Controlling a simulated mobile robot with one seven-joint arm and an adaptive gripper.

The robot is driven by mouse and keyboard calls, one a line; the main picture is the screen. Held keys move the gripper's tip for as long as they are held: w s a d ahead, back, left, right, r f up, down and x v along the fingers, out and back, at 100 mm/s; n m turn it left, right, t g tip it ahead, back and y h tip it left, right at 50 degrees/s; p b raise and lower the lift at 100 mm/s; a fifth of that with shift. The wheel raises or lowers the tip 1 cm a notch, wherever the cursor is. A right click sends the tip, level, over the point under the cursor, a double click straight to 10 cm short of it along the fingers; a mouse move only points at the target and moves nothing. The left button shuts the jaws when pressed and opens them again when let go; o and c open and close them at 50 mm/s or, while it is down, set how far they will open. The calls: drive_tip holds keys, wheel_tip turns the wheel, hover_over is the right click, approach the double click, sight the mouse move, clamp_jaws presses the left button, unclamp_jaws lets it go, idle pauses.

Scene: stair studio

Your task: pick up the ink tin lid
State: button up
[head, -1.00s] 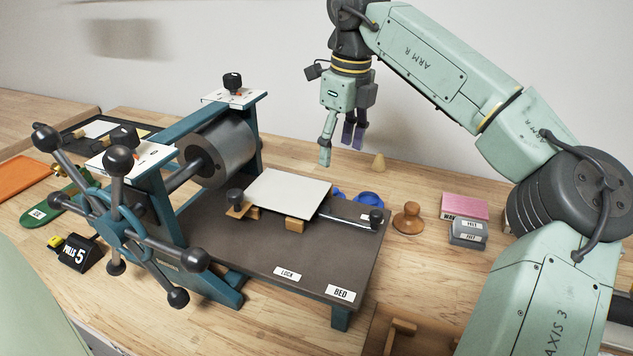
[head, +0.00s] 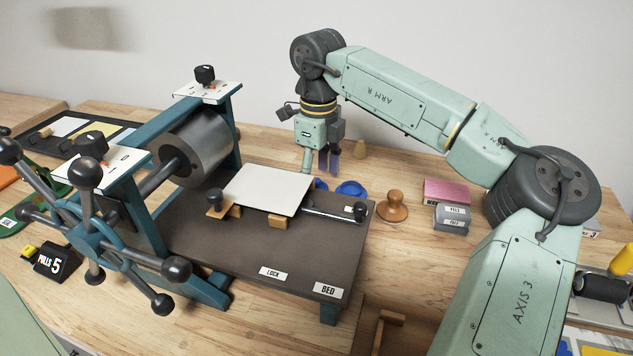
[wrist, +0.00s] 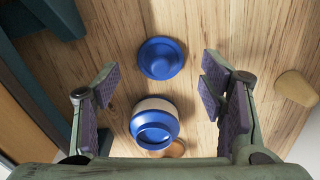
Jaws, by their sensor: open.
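In the wrist view, a round blue lid (wrist: 161,58) with a flat brim and raised middle lies on the wood, towards the top. Below it is a rounded blue and cream thing (wrist: 155,122), perhaps the tin; I cannot see into it. My gripper (wrist: 158,88) is open and empty, its two padded fingers apart on either side of this pair. In the head view my gripper (head: 320,164) hangs above the bench behind the press. Two blue shapes show there, one partly hidden (head: 320,184) and one clearer (head: 350,188); which is the lid is unclear.
The press bed (head: 262,240) with a pale plate (head: 267,189) stands in front of the blue things. A wooden stamp handle (head: 392,205), a pink block (head: 447,191) and grey blocks (head: 452,217) stand to the right.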

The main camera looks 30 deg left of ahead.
drive_tip(key=shift+f, duration=0.8)
drive_tip(key=shift+c, duration=0.4)
drive_tip(key=c, duration=1)
